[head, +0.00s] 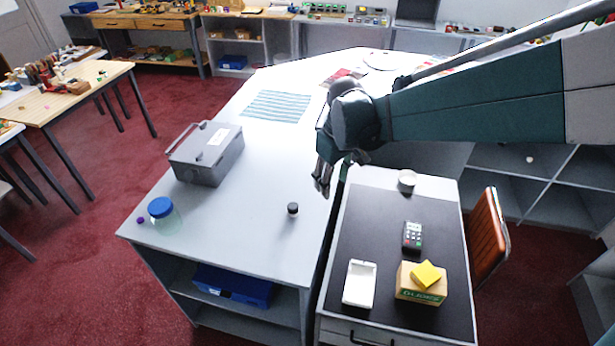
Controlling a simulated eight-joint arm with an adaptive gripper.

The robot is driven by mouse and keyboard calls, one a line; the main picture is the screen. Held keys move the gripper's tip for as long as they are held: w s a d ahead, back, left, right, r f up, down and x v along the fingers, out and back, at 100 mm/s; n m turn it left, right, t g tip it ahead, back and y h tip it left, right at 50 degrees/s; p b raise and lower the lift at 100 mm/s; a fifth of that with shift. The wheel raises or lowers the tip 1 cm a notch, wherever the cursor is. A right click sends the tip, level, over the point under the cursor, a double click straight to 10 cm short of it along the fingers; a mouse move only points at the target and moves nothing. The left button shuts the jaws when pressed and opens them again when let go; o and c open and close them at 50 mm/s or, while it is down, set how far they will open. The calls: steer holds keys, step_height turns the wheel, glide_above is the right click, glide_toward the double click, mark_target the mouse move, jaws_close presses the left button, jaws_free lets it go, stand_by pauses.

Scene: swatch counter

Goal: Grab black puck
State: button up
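A small black puck (292,208) sits on the light grey counter (255,235), near its right edge. It looks dark on top with a paler lower part. My gripper (322,184) hangs above the counter's right edge, up and to the right of the puck and apart from it. Its fingers point down. They look close together at this angle, so I cannot tell whether they are open or shut. No object shows between them.
A grey metal box (205,155) and a blue-lidded jar (163,212) stand to the left. A striped cloth (275,106) lies behind. On the right, a dark-topped desk (390,225) holds a card terminal (412,236), a white tray (359,284) and a cardboard box (421,289). Counter around the puck is clear.

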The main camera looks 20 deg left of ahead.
mark_target(293, 205)
steer(key=a+f+n, duration=0.1)
steer(key=a+f, duration=0.2)
steer(key=a, duration=0.1)
steer(key=a+f+n+g, duration=0.1)
steer(key=a+f, duration=0.2)
steer(key=a, duration=0.1)
steer(key=w+a+f+n+p, duration=0.1)
steer(key=a+f, duration=0.2)
steer(key=a, duration=0.2)
steer(key=shift+a+f+h, duration=0.1)
steer(key=shift+f+h, duration=0.1)
steer(key=shift+h, duration=0.2)
steer(key=shift+f, duration=0.15)
steer(key=shift+f, duration=1.15)
steer(key=shift+w+f, duration=0.1)
steer(key=shift+f, duration=0.05)
steer(key=shift+f+p, duration=0.4)
steer(key=shift+f, duration=2.05)
steer(key=shift+c, duration=0.7)
steer(key=c, duration=0.8)
